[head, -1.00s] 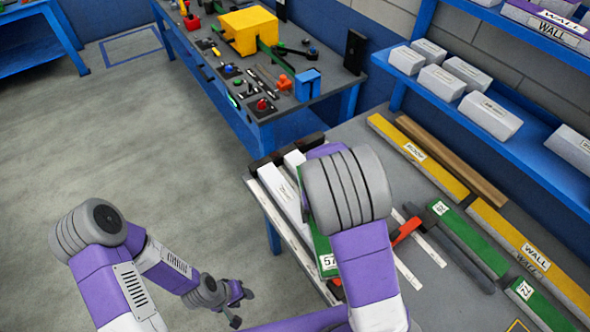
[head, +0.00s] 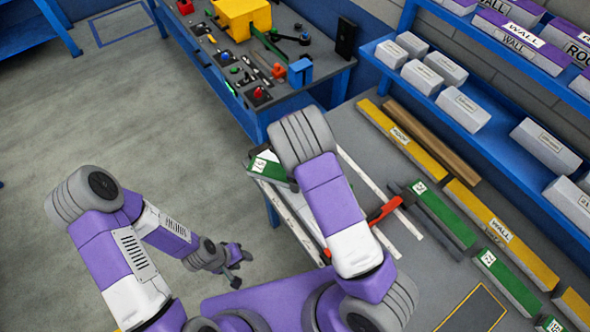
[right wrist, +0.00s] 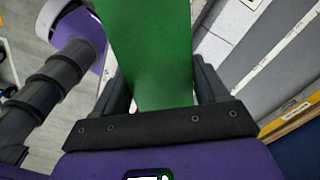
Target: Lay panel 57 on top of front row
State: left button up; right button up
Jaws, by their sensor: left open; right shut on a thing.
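A green panel (right wrist: 150,45) fills the middle of the right wrist view, between the fingers of my right gripper (right wrist: 160,90), which is shut on it. In the head view its labelled end (head: 266,167) shows left of my right arm, above the table's left end. Its number is too small to read now. My arm hides the right gripper and most of the panel there. Light strips of the front row (head: 288,215) run along the table's near edge, partly hidden below the panel. I cannot tell whether the panel touches them. My left gripper (head: 238,268) is open and empty over the floor.
A red-handled tool (head: 385,211) lies on the grey table. Behind it are green panels (head: 445,215), yellow panels (head: 402,138) and a brown strip (head: 432,140). A blue shelf (head: 490,130) with white boxes stands at the back. A cluttered workbench (head: 262,105) is beyond the table.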

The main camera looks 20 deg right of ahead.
jog(key=m, duration=0.1)
jog(key=m+p, duration=0.1)
jog(key=m, duration=0.1)
jog(key=m+p, duration=0.1)
jog(key=m, duration=0.1)
jog(key=shift+w+a+r, duration=0.1)
jog(key=shift+w+a, duration=0.15)
jog(key=shift+a, duration=0.15)
jog(key=shift+a+m+p, duration=0.15)
jog(key=shift+m+p, duration=0.3)
jog(key=shift+m, duration=0.45)
jog(key=shift+w+f, duration=0.1)
jog(key=shift+f, duration=0.15)
notch_tip(320, 180, down, 8)
jog(key=b, duration=0.6)
jog(key=shift+r, duration=0.1)
jog(key=shift+f+b, duration=0.45)
jog(key=shift+f, duration=0.1)
jog(key=o, duration=1.2)
notch_tip(320, 180, up, 8)
jog(key=shift+f, duration=0.2)
